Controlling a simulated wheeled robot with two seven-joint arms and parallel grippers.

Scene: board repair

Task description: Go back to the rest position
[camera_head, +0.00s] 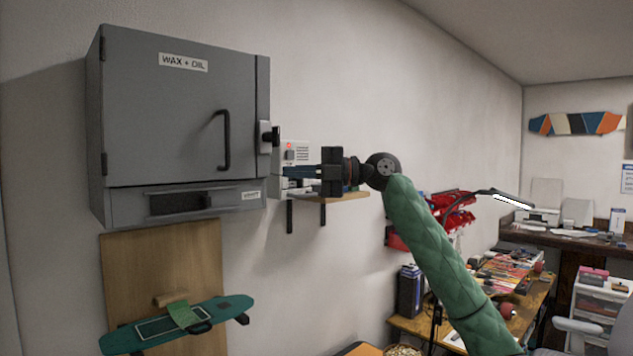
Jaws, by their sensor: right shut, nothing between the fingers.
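My right arm reaches up from the lower right in a green padded sleeve. Its gripper (292,171) points left, shut and empty, just right of the grey wall cabinet. It is in front of a small white device (301,152) with a red light, and hides part of it. I cannot tell whether the fingers touch the device. My left gripper is not in view.
The grey cabinet (165,115) labelled "WAX + OIL" is closed. Below it a green skateboard deck (225,306) rests against a wooden panel (195,250). A small wall shelf (345,196) sits under my gripper. A cluttered workbench (412,326) stands at lower right.

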